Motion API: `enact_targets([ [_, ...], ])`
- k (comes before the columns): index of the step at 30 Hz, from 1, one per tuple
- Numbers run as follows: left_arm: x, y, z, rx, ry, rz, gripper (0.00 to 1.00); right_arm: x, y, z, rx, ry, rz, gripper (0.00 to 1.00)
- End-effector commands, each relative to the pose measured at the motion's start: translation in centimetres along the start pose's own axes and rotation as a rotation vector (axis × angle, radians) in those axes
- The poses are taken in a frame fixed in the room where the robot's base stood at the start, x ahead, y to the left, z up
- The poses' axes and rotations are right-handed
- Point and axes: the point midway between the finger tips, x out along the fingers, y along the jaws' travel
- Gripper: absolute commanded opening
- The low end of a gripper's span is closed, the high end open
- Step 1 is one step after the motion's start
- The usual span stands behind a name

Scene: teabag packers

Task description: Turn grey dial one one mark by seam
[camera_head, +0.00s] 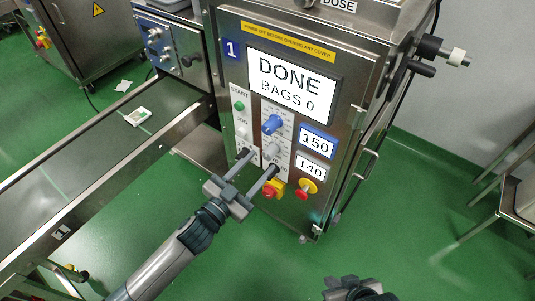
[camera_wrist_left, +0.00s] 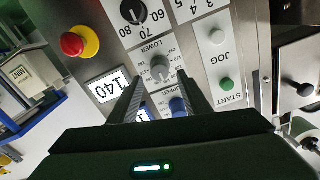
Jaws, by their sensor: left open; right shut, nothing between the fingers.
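The grey dial (camera_head: 273,150) is on the front panel of machine 1, below the blue dial (camera_head: 272,124). In the left wrist view the grey dial (camera_wrist_left: 160,67), marked LOWER, appears just beyond the fingertips, between them in the picture. The blue dial (camera_wrist_left: 178,106), marked UPPER, shows between the fingers. My left gripper (camera_head: 260,161) is open and empty in front of the panel, its fingers pointing at the lower part. I cannot tell whether it touches the panel. My right gripper (camera_head: 357,289) is shut and empty at the bottom edge, partly cut off.
The screen (camera_head: 291,85) reads DONE, BAGS 0. Small displays read 150 (camera_head: 317,142) and 140 (camera_head: 312,167). A red button (camera_head: 305,188) on yellow and a black dial (camera_wrist_left: 132,11) are near the grey dial.

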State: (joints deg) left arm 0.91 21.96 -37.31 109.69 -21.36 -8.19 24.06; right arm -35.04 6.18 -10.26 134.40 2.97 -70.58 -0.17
Motion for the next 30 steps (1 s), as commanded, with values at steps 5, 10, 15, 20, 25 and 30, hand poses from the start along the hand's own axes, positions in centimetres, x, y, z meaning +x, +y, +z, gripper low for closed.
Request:
enact_targets([
  [5,2.9,-0.1,0.0,0.001,0.0,-0.001,0.44,0.1,-0.1,-0.1,0.0,0.008,-0.002,0.0],
  [10,4.5,0.0,0.1,-0.001,-0.001,-0.001,0.44,0.1,-0.1,-0.3,0.0,0.019,-0.004,0.0],
  [15,5.1,0.0,0.0,0.0,-0.001,0.0,0.44,0.1,-0.2,-0.4,0.0,0.021,-0.006,0.0],
  [20,5.2,0.0,0.0,0.0,-0.001,0.0,0.44,0.1,-0.2,-0.3,-0.001,0.02,-0.006,0.0],
  [25,5.1,0.0,0.0,0.0,-0.001,0.0,0.27,0.1,-0.2,-0.3,-0.001,0.018,-0.006,0.0],
  [30,5.1,0.0,0.0,0.0,-0.001,0.0,0.02,0.1,-0.2,-0.3,-0.002,0.018,-0.006,0.0],
])
